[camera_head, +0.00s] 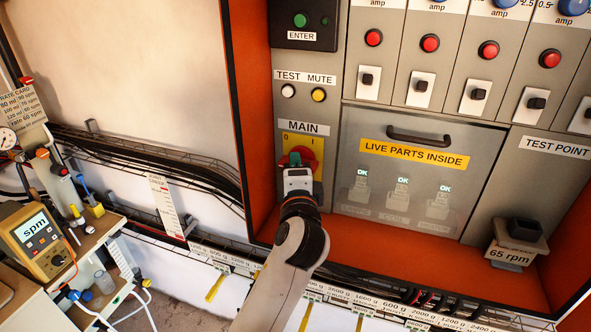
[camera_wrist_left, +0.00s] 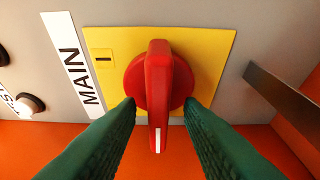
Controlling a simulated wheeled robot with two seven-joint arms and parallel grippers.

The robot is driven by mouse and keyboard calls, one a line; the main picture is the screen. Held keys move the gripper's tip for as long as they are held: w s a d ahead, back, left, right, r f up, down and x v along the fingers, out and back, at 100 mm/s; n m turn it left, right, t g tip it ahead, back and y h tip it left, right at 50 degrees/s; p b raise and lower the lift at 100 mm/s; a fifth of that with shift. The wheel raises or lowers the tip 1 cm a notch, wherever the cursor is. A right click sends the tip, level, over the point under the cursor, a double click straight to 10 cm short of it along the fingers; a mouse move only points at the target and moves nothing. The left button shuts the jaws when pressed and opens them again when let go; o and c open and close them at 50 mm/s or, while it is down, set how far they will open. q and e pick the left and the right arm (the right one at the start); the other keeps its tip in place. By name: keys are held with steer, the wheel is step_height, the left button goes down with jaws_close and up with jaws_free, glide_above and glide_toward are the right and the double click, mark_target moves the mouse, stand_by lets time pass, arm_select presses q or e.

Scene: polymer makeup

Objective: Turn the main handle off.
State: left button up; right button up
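The main handle is a red round knob (camera_wrist_left: 160,75) with a raised grip bar on a yellow plate (camera_wrist_left: 210,50). In the head view the knob (camera_head: 309,157) sits under the MAIN label (camera_head: 303,128), partly hidden by my left gripper (camera_head: 296,160). In the left wrist view the bar stands vertical in the picture, its white mark at the bottom end. My left gripper's two green fingers (camera_wrist_left: 160,105) are open, one each side of the bar's lower part, with gaps visible. The "1" mark shows at the plate's upper left there; the "0" mark shows only in the head view. My right gripper is out of view.
Right of the handle is a clear cover with a black grip (camera_head: 418,137) and a LIVE PARTS INSIDE label (camera_head: 414,154). White and yellow buttons (camera_head: 318,95) sit above. An orange cabinet ledge (camera_head: 400,250) runs below. A meter (camera_head: 37,243) stands at left.

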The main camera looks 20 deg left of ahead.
arm_select(q)
steer(key=shift+s+d, duration=0.25)
steer(key=shift+s, duration=0.3)
steer(key=p+v, duration=0.1)
steer(key=v, duration=0.9)
steer(key=shift+s, duration=0.45)
